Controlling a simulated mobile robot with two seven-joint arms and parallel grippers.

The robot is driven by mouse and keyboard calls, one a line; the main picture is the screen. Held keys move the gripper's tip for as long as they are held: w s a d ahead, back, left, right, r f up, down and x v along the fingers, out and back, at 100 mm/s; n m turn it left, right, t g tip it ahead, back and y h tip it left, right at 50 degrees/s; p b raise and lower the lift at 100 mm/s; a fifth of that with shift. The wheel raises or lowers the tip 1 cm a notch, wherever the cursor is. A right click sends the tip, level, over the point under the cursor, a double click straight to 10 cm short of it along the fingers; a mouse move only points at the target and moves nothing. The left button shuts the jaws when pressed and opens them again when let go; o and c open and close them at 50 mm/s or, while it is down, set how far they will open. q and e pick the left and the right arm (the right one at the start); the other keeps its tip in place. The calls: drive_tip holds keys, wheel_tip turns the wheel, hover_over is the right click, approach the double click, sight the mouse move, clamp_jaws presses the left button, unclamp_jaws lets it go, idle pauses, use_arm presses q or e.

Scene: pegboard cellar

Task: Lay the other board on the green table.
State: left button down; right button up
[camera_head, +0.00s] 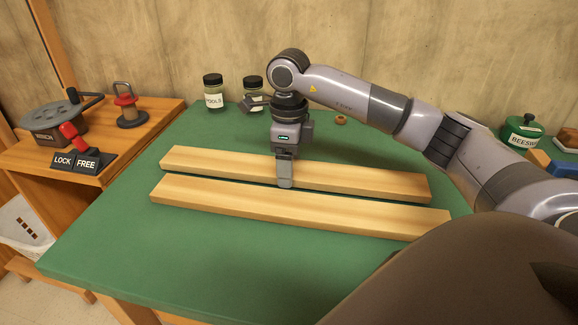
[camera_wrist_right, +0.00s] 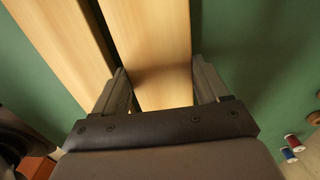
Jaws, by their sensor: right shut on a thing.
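Two long pale wooden boards lie side by side over the green table (camera_head: 200,255), nearly parallel with a narrow gap between them. My right gripper (camera_head: 285,178) points down on the rear board (camera_head: 365,182), near its middle, and is shut on it across its width. In the right wrist view the held board (camera_wrist_right: 150,45) runs between the two fingers (camera_wrist_right: 161,82). The front board (camera_head: 300,208) is free of the gripper; it also shows at the left of the wrist view (camera_wrist_right: 62,45). The held board is at or very near the tabletop. My left gripper is out of view.
Two labelled jars (camera_head: 213,92) stand at the table's back, with a small ring (camera_head: 341,120) to their right. A green beeswax tin (camera_head: 521,130) is at far right. A wooden side bench (camera_head: 130,150) holds a lock/free lever (camera_head: 75,145). The table's front is clear.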

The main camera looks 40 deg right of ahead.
drive_tip(key=shift+f, duration=0.25)
drive_tip(key=o, duration=1.1)
drive_tip(key=shift+f, duration=0.15)
wheel_tip(320, 180, up, 12)
drive_tip(key=p, duration=0.2)
